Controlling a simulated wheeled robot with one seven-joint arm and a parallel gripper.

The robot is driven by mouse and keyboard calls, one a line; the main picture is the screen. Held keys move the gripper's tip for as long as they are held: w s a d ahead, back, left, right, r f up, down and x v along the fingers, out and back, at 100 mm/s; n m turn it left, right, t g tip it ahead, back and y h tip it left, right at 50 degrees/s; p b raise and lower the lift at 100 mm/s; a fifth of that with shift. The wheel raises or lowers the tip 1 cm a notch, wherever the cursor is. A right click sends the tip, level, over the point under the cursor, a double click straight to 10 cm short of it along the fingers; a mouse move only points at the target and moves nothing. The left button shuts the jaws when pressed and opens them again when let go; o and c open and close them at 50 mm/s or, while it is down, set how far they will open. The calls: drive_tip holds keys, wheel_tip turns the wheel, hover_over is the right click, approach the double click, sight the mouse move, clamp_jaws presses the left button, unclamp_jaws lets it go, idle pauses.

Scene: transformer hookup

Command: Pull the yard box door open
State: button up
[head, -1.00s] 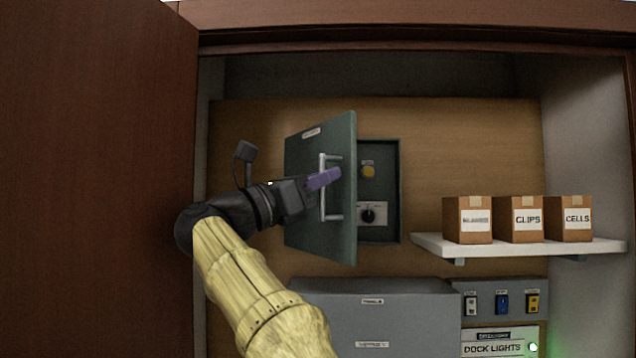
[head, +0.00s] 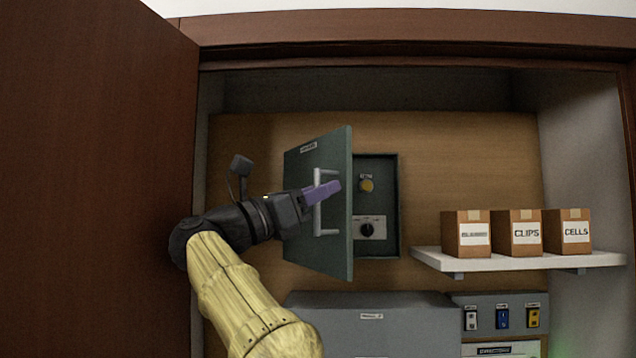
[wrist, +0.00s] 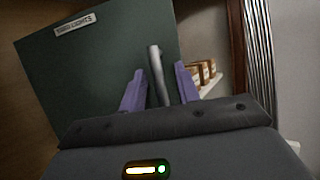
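The yard box door (head: 328,225) is a dark green panel, standing part way open and swung out on its left side. It has a pale vertical bar handle (head: 318,205). My gripper (head: 325,192) is at the handle. In the wrist view, the purple fingers of my gripper (wrist: 160,85) stand on either side of the handle (wrist: 156,70), with gaps visible, so it looks open around the bar. The door (wrist: 95,70) also fills the left of that view.
A white shelf (head: 520,261) at right holds several cardboard boxes, one marked CLIPS (head: 525,233). A grey cabinet (head: 400,320) and a switch panel (head: 500,300) lie below. A large brown cabinet door (head: 100,180) stands close on the left of my arm.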

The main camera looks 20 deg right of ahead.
sight(335, 135)
drive_tip(key=r+p, duration=0.1)
drive_tip(key=r, duration=0.2)
drive_tip(key=r+p, duration=0.4)
drive_tip(key=r, duration=0.1)
drive_tip(key=shift+w+r, duration=0.25)
drive_tip(key=shift+r, duration=0.1)
drive_tip(key=shift+s+r+p, duration=0.3)
drive_tip(key=shift+r+p, duration=0.2)
drive_tip(key=shift+r, duration=0.1)
drive_tip(key=shift+a, duration=0.15)
